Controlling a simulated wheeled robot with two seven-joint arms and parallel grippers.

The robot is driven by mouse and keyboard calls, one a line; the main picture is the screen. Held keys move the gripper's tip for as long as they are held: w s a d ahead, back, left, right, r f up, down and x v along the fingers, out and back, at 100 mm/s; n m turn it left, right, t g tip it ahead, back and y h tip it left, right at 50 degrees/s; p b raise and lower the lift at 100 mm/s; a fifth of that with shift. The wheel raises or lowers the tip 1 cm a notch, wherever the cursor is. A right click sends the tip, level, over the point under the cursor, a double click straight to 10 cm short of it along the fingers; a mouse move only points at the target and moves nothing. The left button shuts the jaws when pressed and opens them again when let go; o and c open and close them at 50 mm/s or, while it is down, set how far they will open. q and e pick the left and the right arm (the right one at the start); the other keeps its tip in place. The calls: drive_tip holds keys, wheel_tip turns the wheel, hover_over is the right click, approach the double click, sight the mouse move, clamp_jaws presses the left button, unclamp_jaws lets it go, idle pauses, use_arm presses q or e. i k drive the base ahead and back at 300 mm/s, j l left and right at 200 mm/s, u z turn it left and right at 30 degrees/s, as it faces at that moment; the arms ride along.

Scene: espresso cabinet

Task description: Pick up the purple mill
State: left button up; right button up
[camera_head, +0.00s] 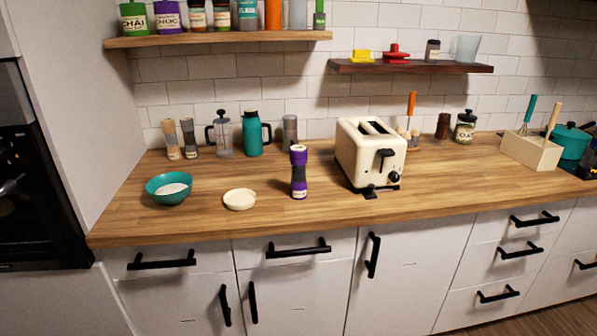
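The purple mill (298,172) stands upright on the wooden counter, left of the toaster. No gripper shows in the head view, so I cannot see whether either is open or shut.
The cream toaster (370,152) stands close to the mill's right. A cream dish (240,199) and a teal bowl (169,188) are to its left. A grey cylinder (290,131) and teal jug (252,133) stand behind. The counter (330,208) in front is clear.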

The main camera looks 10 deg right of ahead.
sight(298, 185)
drive_tip(key=i+j+z, duration=0.35)
drive_tip(key=i+j, duration=0.4)
drive_tip(key=j, duration=0.15)
